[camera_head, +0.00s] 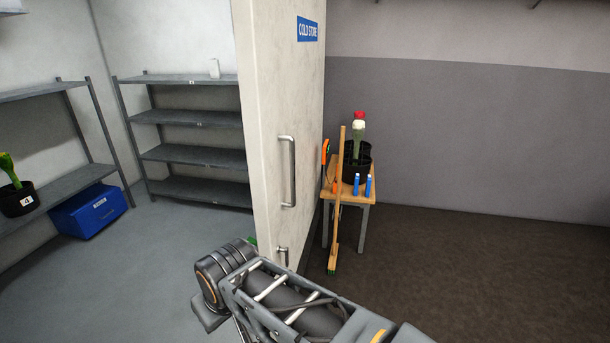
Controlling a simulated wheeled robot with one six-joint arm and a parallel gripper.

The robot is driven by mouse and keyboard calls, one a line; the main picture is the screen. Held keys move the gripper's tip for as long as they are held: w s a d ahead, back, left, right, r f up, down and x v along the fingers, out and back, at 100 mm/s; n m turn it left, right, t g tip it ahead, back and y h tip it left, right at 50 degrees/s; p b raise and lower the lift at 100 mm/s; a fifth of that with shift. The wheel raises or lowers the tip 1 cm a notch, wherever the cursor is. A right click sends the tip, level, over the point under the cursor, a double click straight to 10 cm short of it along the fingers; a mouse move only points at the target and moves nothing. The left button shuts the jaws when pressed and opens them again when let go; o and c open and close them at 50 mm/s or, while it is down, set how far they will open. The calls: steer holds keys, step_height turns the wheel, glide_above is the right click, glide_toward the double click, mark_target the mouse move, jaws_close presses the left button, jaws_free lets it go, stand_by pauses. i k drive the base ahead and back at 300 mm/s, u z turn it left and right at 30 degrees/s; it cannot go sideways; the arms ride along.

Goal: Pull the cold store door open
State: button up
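The cold store door (272,80) is a pale slab with a blue "COLD STORE" sign (307,29). It stands open, seen at an angle, with the shelved room showing to its left. A vertical metal bar handle (288,171) is on its face, and a smaller metal fitting (282,257) sits lower down. My arm reaches in from the bottom, in front of the door's lower part. Its fingers do not show, so I cannot see whether they touch the door.
Inside stand grey shelves (195,118), a blue box (90,211) and a black pot (18,199) marked 4. Right of the door, a small wooden table (352,197) holds a black bucket (357,165); a broom (337,205) leans there. Brown floor at right is clear.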

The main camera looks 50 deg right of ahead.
mark_target(280, 47)
steer(key=z, duration=1.05)
steer(key=i, duration=0.9)
steer(key=u, duration=0.05)
